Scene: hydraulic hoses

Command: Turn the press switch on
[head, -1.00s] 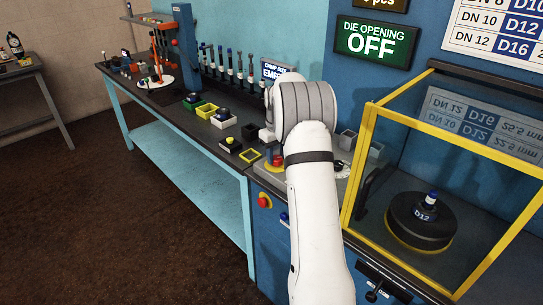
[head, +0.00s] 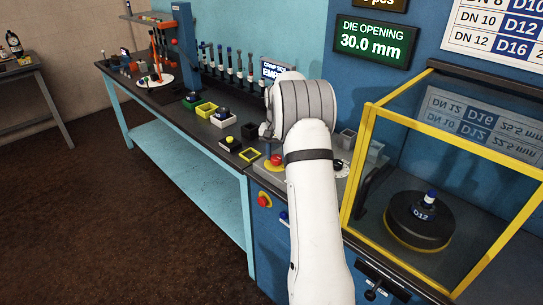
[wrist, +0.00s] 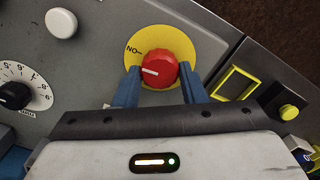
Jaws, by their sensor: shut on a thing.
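The press switch is a red knob (wrist: 158,66) on a round yellow plate (wrist: 178,42) marked ON. In the wrist view the white line on the knob points left, towards the ON mark. The knob also shows in the head view (head: 277,159), at the left of my arm. My gripper (wrist: 160,84) is shut on the knob, with one blue finger on each side. In the head view my arm hides the fingers. The die opening display (head: 373,42) reads 30.0 mm.
A numbered black dial (wrist: 14,96) and a white button (wrist: 61,23) are on the same panel. A yellow-framed guard (head: 358,170) encloses the press head (head: 420,222) at right. The bench (head: 180,125) at left holds small trays and tools.

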